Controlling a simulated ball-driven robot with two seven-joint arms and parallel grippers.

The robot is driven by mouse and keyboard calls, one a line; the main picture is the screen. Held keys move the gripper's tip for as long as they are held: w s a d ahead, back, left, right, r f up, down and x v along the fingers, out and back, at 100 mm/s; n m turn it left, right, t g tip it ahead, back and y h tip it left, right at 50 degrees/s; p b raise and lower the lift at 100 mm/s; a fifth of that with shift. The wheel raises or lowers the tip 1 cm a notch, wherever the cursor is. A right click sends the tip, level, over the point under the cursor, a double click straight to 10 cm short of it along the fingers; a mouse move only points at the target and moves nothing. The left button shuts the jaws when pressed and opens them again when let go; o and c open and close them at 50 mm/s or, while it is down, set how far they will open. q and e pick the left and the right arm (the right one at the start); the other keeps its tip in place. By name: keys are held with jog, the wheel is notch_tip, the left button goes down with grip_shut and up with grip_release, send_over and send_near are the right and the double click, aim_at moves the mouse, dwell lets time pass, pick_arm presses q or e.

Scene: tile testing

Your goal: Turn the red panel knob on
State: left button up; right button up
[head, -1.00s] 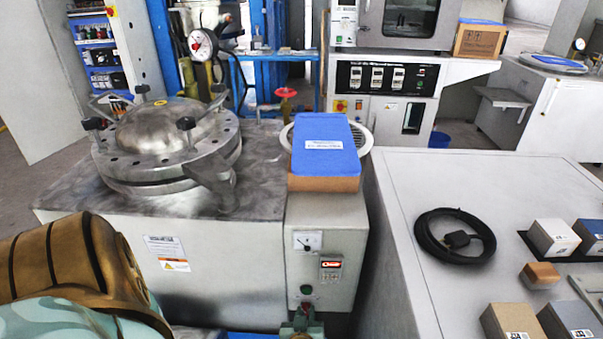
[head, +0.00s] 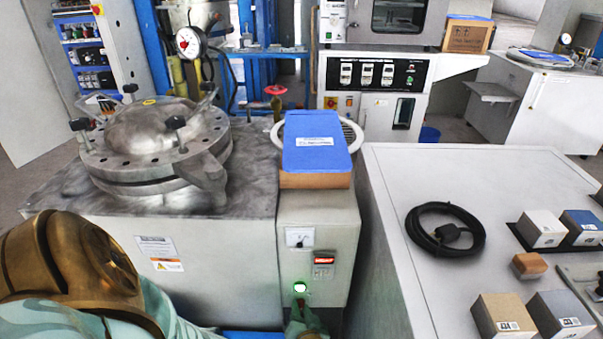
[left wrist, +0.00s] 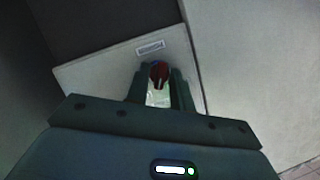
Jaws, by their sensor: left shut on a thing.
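The red panel knob (left wrist: 158,72) shows between the two fingers of my left gripper (left wrist: 158,84) in the left wrist view. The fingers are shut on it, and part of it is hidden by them. In the head view my left gripper (head: 304,320) is at the bottom of the grey control panel (head: 324,236), low and partly cut off by the frame edge. Just above it a green lamp (head: 300,288) on the panel glows brightly. My right gripper is not in view.
The panel also carries a dial meter (head: 299,237) and a red display (head: 323,261). A blue-topped box (head: 316,145) sits above it. A steel pressure vessel (head: 155,145) stands to the left. A white bench (head: 400,200) with a coiled black cable (head: 445,230) is on the right.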

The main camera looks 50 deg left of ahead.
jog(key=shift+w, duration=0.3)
pick_arm(q)
jog(key=o, duration=0.7)
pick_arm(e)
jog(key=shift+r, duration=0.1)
